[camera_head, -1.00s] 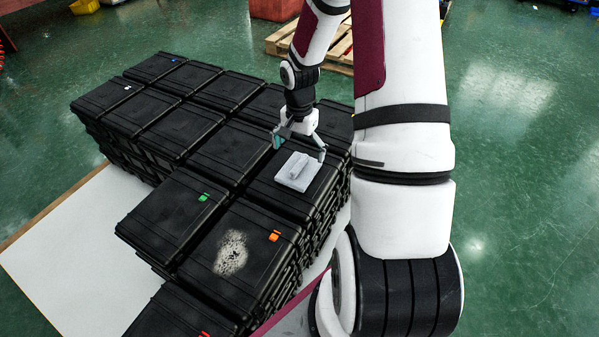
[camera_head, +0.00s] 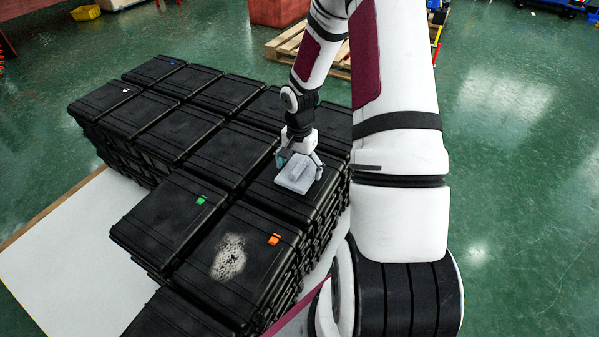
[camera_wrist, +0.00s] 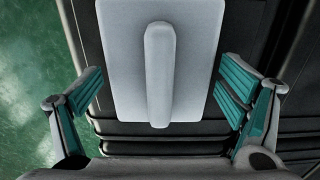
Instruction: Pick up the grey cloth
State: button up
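The grey cloth (camera_head: 297,174) is a light grey folded slab with a raised ridge along its middle. It lies on top of a black case (camera_head: 262,190) in the stack. In the wrist view the cloth (camera_wrist: 122,62) sits at the top centre, with its ridge (camera_wrist: 160,75) running between the fingers. My gripper (camera_head: 300,165) is low over the cloth. In the wrist view my gripper (camera_wrist: 160,90) is open, with one teal-padded finger on each side. Neither finger visibly touches the ridge.
Several black cases are stacked around, some with green (camera_head: 201,200) or orange (camera_head: 274,239) tags. One lid has a pale dusty patch (camera_head: 229,257). A white board (camera_head: 75,260) lies under the stack. A wooden pallet (camera_head: 290,45) stands behind. Green floor is free to the right.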

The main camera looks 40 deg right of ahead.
aim_at(300, 164)
jog(key=c, duration=0.5)
jog(key=shift+o, duration=0.2)
jog(key=shift+r, duration=0.4)
notch_tip(300, 164, up, 3)
jog(key=shift+r+p, duration=0.1)
jog(key=shift+p, duration=0.9)
jog(key=s+a+p, duration=0.1)
jog(key=s+a, duration=0.1)
jog(key=s, duration=0.5)
jog(key=s+a+r+p, duration=0.1)
jog(key=s+a, duration=0.2)
jog(key=s, duration=0.5)
jog(key=shift+a, duration=0.25)
